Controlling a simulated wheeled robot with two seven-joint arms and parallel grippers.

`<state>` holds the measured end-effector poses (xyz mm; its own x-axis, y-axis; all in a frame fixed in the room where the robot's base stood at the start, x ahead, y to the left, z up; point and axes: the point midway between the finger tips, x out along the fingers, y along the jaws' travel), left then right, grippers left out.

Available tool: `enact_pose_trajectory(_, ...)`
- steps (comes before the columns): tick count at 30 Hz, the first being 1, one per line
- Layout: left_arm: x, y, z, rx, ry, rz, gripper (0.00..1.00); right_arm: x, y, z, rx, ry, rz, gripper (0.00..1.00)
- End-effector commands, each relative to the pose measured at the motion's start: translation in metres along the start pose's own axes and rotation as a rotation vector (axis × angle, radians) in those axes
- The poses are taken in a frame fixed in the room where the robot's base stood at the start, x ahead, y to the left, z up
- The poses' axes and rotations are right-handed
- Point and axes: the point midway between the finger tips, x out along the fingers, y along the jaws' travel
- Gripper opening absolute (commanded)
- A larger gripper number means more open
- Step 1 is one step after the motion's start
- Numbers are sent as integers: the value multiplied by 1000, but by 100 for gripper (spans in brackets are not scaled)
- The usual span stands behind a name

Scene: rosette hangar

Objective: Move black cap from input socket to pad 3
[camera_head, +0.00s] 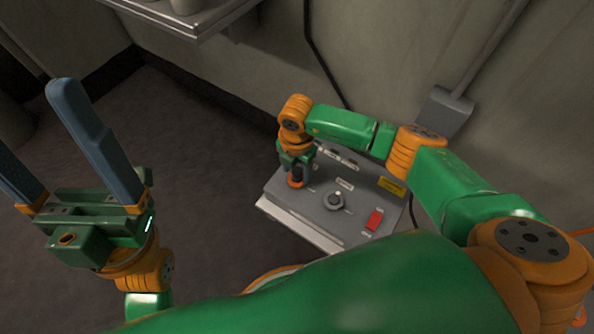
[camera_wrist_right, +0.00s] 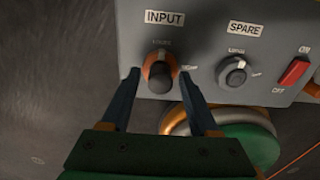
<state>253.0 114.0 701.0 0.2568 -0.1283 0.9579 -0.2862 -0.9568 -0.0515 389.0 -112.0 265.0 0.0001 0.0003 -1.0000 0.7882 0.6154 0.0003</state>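The black cap (camera_wrist_right: 160,80) sits in the orange-ringed input socket (camera_wrist_right: 147,70), under the INPUT label, in the right wrist view. My right gripper (camera_wrist_right: 160,78) is open, with one blue finger on each side of the cap and a gap showing to each. In the head view my right gripper (camera_head: 296,172) points down over the left part of the grey control box (camera_head: 325,222), and the orange socket ring (camera_head: 294,183) shows just below it. The cap is largely hidden there. My left gripper (camera_head: 32,125) is open and empty, raised at the left. I cannot make out pad 3.
The box also carries a spare socket with a dark knob (camera_wrist_right: 236,77) and a red ON/OFF switch (camera_head: 374,220). A yellow label (camera_head: 391,186) lies near its right edge. A wall with a grey conduit box (camera_head: 443,110) stands behind. A metal shelf (camera_head: 197,28) hangs upper left.

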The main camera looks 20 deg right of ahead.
Motion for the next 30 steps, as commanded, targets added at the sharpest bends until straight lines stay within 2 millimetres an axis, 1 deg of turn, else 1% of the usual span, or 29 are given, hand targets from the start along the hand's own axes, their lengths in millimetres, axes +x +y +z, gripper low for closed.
enact_pose_trajectory(1,0,0,0,0,0,0,91,0,0,0,0,0,0,45)
enact_pose_trajectory(2,0,0,0,0,0,0,91,0,0,0,0,0,0,37)
enact_pose_trajectory(3,0,0,0,0,0,0,91,0,0,0,0,0,0,26)
enact_pose_trajectory(6,0,0,0,0,0,0,91,0,0,0,0,0,0,0)
enact_pose_trajectory(30,0,0,0,1,0,0,91,0,0,0,0,0,-1,0)
